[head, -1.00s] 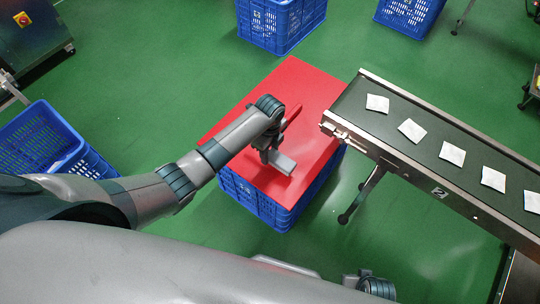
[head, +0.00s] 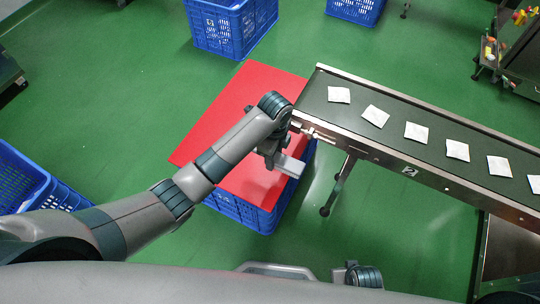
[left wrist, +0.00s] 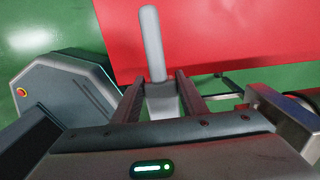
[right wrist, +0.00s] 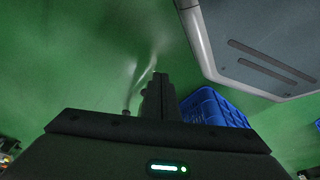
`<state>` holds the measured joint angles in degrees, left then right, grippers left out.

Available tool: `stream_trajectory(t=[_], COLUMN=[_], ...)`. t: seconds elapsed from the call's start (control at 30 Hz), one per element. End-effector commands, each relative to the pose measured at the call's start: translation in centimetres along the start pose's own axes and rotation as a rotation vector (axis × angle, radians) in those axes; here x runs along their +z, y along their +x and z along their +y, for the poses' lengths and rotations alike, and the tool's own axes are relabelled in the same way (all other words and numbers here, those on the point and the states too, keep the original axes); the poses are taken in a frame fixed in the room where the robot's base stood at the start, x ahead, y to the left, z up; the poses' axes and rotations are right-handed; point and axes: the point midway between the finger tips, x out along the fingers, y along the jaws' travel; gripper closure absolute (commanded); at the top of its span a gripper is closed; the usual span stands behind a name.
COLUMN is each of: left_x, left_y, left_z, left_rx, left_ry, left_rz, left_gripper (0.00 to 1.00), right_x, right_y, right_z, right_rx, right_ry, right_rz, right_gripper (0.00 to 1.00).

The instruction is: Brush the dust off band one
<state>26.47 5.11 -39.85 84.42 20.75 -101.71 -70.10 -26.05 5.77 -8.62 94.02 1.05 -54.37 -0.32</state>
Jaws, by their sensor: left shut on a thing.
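My left gripper (head: 272,152) is shut on a grey brush-like tool (head: 289,166), held over the front right part of the red board, by the near end of the conveyor. In the left wrist view its light grey handle (left wrist: 152,45) stands between the two fingers (left wrist: 162,98). Bristles cannot be made out. The conveyor's dark green band (head: 345,112) carries a spaced row of white teabag packets (head: 416,132). A label "2" (head: 409,171) is on its side. No label "1" and no dust can be made out. My right gripper (right wrist: 159,95) looks shut and empty, over the green floor.
The red board (head: 215,125) lies on a blue crate (head: 245,212) beside the conveyor's end. Other blue crates stand at the left (head: 22,178) and back (head: 228,28). A conveyor leg (head: 338,185) stands close by. A machine (head: 515,45) is at the back right.

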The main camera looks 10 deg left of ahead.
Motion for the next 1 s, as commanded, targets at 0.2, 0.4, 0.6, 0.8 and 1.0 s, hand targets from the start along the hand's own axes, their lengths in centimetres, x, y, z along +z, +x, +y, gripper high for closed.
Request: stream_trajectory(t=[0.2, 0.4, 0.6, 0.8, 1.0], left_x=[0.0, 0.0, 0.1, 0.9, 2.6], left_y=[0.0, 0.0, -0.1, -1.2, -3.6], left_z=[0.0, 0.0, 0.0, 0.4, 1.4], left_rx=[0.0, 0.0, -0.001, -0.002, -0.003], left_ry=[0.0, 0.0, -0.01, -0.104, -0.33], left_rz=[0.0, 0.0, 0.0, -0.002, -0.003], left_gripper=[0.9, 0.79, 0.79, 0.79, 0.79], right_x=[-0.2, -0.5, -0.7, -0.7, -0.9], right_y=[-0.1, -0.2, -0.2, 0.0, 0.4], right_z=[0.0, 0.0, 0.0, -0.1, -0.4], right_rx=[0.0, 0.0, 0.0, -0.001, -0.003], right_ry=[0.0, 0.0, 0.002, 0.001, -0.001], right_rz=[0.005, 0.011, 0.013, 0.021, 0.048], right_gripper=[1.0, 1.0, 1.0, 1.0, 1.0])
